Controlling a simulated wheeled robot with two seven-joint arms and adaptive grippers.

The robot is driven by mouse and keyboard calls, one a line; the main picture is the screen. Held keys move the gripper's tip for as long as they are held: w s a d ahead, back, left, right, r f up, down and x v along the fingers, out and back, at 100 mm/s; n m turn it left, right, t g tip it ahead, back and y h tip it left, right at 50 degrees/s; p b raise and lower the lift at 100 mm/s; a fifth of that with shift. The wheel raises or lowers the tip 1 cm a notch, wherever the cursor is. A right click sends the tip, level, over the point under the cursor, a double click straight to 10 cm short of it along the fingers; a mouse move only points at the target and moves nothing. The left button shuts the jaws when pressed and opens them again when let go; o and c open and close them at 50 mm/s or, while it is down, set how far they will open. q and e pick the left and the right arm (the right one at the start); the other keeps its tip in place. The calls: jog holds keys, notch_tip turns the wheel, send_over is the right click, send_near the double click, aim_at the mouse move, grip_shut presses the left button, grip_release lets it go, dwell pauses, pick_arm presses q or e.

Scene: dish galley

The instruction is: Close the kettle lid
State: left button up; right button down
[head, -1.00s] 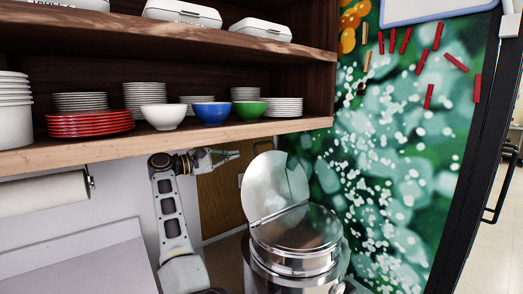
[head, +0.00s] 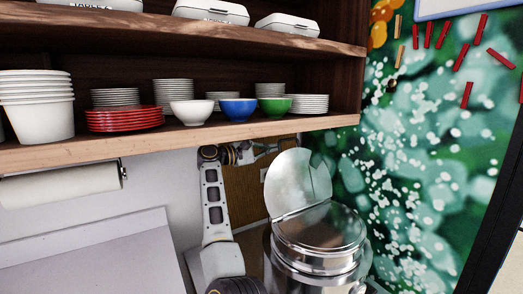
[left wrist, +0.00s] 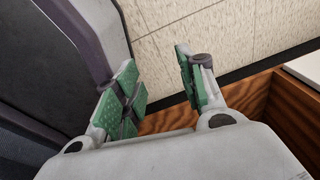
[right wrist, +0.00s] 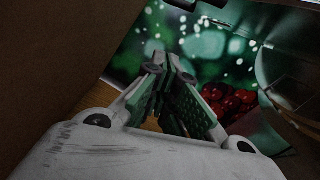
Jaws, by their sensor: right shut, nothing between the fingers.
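The steel kettle (head: 315,262) stands at the lower right of the head view. Its lid has a flat part over the top and a raised flap (head: 292,182) standing steeply up at the back left. My right gripper (head: 284,143) is at the top edge of the raised flap, partly hidden; I cannot tell whether it touches. In the right wrist view its green-padded fingers (right wrist: 172,72) are close together with nothing between them. A curved grey surface at the right there may be the flap. My left gripper (left wrist: 160,82) is open and empty above a tiled floor.
A wooden shelf (head: 180,137) with bowls, red plates (head: 125,119) and stacked white dishes runs just above my right arm. A paper roll (head: 60,186) hangs below it at left. A green patterned wall panel (head: 420,170) stands behind and right of the kettle.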

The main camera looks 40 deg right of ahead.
jog(key=shift+s+d+r+m+b, duration=0.5)
jog(key=shift+s+d+b, duration=0.15)
jog(key=shift+s, duration=0.5)
jog(key=shift+s+d+r+m+b, duration=0.5)
jog(key=shift+s+d+b, duration=0.15)
jog(key=shift+s, duration=0.55)
jog(key=shift+s+d+r+m+b, duration=0.55)
jog(key=shift+s+b, duration=0.15)
jog(key=shift+s, duration=0.45)
pick_arm(q)
jog(key=w+d, duration=0.4)
jog(key=w, duration=0.3)
jog(key=shift+w+t, duration=0.3)
